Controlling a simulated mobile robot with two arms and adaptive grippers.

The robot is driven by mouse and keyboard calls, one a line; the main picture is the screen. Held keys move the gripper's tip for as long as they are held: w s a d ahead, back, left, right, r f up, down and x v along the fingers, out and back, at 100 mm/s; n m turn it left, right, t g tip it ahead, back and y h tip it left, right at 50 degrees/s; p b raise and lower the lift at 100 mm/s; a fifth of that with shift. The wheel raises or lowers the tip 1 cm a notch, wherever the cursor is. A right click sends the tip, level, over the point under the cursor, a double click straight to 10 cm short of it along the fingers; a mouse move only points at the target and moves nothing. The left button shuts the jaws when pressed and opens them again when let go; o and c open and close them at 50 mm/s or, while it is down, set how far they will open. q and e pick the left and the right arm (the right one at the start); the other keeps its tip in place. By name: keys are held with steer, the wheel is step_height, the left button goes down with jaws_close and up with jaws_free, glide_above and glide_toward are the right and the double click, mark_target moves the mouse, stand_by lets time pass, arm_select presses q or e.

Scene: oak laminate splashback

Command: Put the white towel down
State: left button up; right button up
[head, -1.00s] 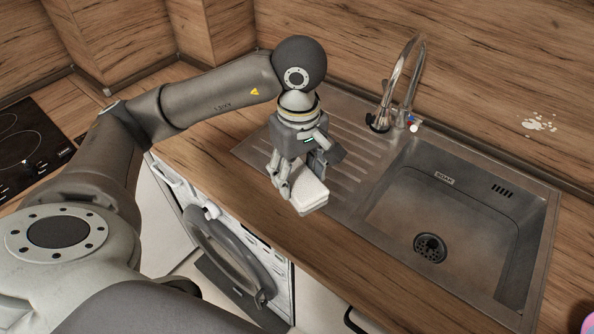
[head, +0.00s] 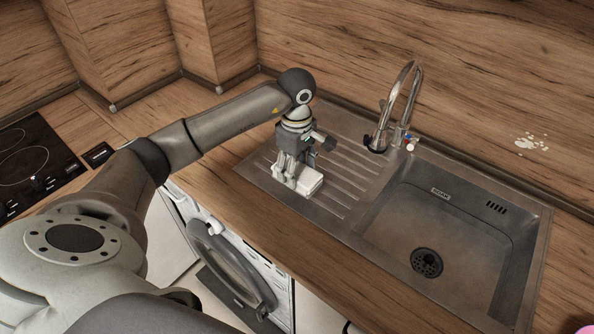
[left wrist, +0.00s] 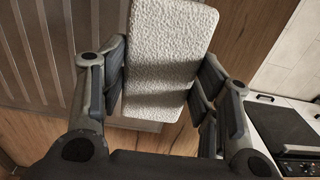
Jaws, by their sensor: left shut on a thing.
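The white towel (head: 308,182) is a folded, textured block. It is at the drainboard (head: 345,197) left of the sink, near the front edge; I cannot tell whether it touches the ribbed steel. My left gripper (head: 289,176) points down over the towel and is shut on it. In the left wrist view the towel (left wrist: 168,55) lies between the two finger pads (left wrist: 160,85), with the drainboard ribs and wooden worktop behind it. My right gripper is not in view.
The sink bowl (head: 440,235) lies to the right, with a tall tap (head: 398,105) behind. White spots (head: 531,142) mark the splashback. A black hob (head: 32,160) is at the left, and a washing machine (head: 235,262) stands under the worktop. The right part of the drainboard is clear.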

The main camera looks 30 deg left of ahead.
mark_target(297, 174)
arm_select(q)
steer(key=shift+w+a+f+p, duration=0.15)
steer(key=shift+w+a+f, duration=0.1)
steer(key=shift+w+f, duration=0.3)
steer(key=shift+w+a+f+p, duration=0.15)
steer(key=shift+w+a+f, duration=0.15)
steer(key=shift+f, duration=0.35)
step_height(297, 174, down, 2)
steer(key=shift+p, duration=0.9)
steer(key=shift+f, duration=0.5)
steer(key=shift+f, duration=0.15)
steer(key=shift+f, duration=0.1)
steer(key=o, duration=1.1)
